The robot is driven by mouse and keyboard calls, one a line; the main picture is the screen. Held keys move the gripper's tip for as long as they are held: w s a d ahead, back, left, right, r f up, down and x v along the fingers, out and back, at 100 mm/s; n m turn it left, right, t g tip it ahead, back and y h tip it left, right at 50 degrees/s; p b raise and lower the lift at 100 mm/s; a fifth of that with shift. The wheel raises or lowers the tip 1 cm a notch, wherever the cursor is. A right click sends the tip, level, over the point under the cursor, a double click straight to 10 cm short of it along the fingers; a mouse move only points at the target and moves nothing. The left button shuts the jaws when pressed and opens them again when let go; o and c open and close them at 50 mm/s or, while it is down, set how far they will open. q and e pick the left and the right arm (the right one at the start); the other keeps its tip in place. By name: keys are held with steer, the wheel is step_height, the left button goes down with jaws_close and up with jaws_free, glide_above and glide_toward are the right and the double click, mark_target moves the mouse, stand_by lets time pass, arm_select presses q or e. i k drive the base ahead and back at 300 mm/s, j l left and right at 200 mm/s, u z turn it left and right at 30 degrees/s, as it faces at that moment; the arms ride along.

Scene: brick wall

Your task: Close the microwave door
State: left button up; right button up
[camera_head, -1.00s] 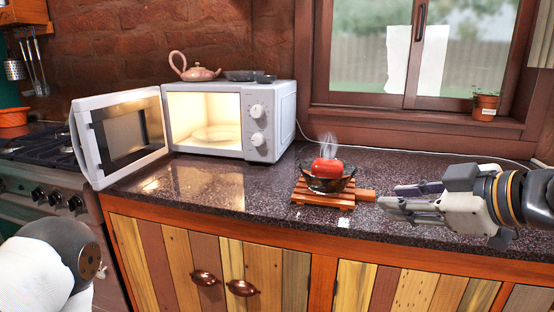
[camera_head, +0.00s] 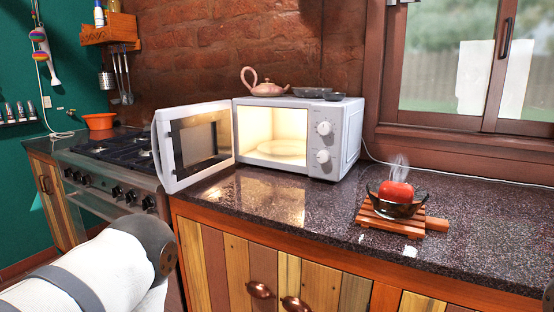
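The white microwave (camera_head: 346,140) stands on the dark speckled counter, against the brick wall. Its door (camera_head: 168,153) is swung wide open to the left, reaching toward the stove side. The lit inside shows a round plate (camera_head: 285,148) and looks otherwise empty. Part of my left arm shows at the lower left, in front of the stove and counter, but its gripper is out of the picture. Neither arm touches the door.
A steaming bowl (camera_head: 398,208) with a red item rests on a wooden trivet (camera_head: 437,224) to the right. A stove (camera_head: 112,170) stands at the left. The counter before the microwave is clear.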

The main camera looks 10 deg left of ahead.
mark_target(203, 147)
steer(key=i+j+z, duration=0.35)
steer(key=j, duration=0.95)
steer(key=i+j+z, duration=0.2)
steer(key=j+z, duration=0.15)
steer(key=j, duration=1)
steer(key=j+z, duration=0.3)
steer(key=j, duration=1.1)
